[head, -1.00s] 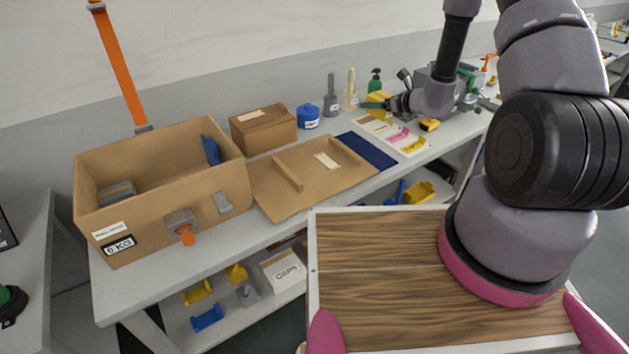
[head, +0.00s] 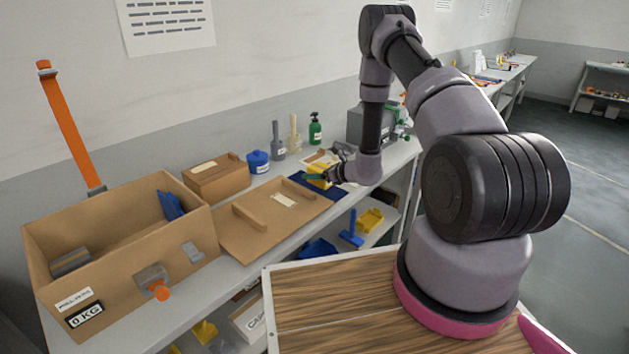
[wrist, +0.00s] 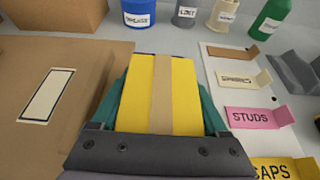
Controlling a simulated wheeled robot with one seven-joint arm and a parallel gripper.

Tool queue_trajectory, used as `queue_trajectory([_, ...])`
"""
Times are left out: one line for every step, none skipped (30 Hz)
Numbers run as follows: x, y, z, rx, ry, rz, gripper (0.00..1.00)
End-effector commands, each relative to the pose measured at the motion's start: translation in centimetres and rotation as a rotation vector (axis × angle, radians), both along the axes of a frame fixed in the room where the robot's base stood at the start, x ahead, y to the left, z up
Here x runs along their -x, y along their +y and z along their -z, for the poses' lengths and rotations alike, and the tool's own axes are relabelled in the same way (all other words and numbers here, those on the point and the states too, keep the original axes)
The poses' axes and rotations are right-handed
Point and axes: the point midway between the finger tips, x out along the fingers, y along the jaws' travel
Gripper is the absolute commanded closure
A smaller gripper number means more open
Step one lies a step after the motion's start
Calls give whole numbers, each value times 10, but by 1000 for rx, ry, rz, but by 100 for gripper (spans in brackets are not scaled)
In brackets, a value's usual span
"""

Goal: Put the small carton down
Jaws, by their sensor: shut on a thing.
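The small carton is yellow with a tan tape strip; it shows in the wrist view (wrist: 160,95) and in the head view (head: 319,170). My gripper (head: 318,177) is shut on it, with teal fingers (wrist: 160,110) on its left and right sides. In the head view the carton is by the dark blue mat (head: 325,191) on the bench. The carton's underside is hidden, so I cannot tell whether it touches the surface.
A flat cardboard panel (head: 235,237) lies left of the carton, with a large open box (head: 150,257) beyond it. A brown box (head: 217,178), blue tub (head: 258,162) and bottles stand behind. A white label board (wrist: 235,80) lies right in the wrist view.

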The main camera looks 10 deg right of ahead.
Motion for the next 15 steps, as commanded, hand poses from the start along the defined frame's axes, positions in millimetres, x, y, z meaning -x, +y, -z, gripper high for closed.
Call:
queue_trajectory([1,0,10,-1,3,0,87])
queue_trajectory([0,0,15,-1,3,0,87])
queue_trajectory([0,0,20,0,2,-1,87])
queue_trajectory([1,0,23,0,2,-1,87])
queue_trajectory([0,0,25,1,1,0,87])
queue_trajectory([0,0,25,0,0,0,87])
queue_trajectory([0,0,25,1,-1,0,87])
queue_trajectory([0,0,25,1,-1,0,87])
queue_trajectory([0,0,24,1,-1,0,87])
queue_trajectory([0,0,24,1,-1,0,87])
queue_trajectory([0,0,24,1,-1,0,87])
queue_trajectory([0,0,25,1,-1,0,87])
queue_trajectory([0,0,25,0,0,0,87])
queue_trajectory([0,0,26,0,0,0,87])
queue_trajectory([0,0,27,1,1,0,87])
